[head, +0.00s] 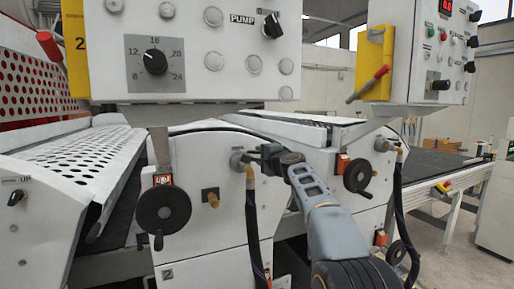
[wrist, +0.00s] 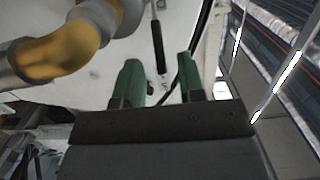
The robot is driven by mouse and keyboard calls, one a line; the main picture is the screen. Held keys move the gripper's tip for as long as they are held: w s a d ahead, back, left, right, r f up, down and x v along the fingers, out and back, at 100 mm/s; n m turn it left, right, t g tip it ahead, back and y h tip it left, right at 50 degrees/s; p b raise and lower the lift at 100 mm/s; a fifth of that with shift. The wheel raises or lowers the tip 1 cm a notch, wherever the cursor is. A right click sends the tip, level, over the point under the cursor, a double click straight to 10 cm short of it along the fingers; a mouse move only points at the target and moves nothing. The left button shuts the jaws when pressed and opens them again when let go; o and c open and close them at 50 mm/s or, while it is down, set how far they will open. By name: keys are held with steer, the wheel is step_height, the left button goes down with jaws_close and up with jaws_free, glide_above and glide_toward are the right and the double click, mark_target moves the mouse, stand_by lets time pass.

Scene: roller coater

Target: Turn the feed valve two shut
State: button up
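On the white roller unit marked 2, a grey round valve fitting (head: 237,160) has a brass elbow (head: 250,173) and a dark hose (head: 252,225) hanging below it. I take this for feed valve two; its handle is hard to make out behind my gripper. My gripper (head: 257,158) is right beside the fitting, on its right. In the wrist view its two green fingers (wrist: 161,80) stand apart with nothing held between them. The brass elbow (wrist: 60,55) shows large at the upper left of that view, outside the fingers. I cannot tell whether a finger touches the valve.
A black handwheel (head: 163,208) is left of the valve, with a small brass fitting (head: 211,197) between. A similar valve (head: 383,146) and handwheel (head: 358,174) are on the right unit. Control panels (head: 200,50) overhang above. Perforated guards (head: 80,158) lie left.

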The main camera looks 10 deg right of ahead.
mark_target(257, 153)
steer(key=shift+p+x, duration=0.7)
steer(key=shift+x, duration=0.95)
jaws_close()
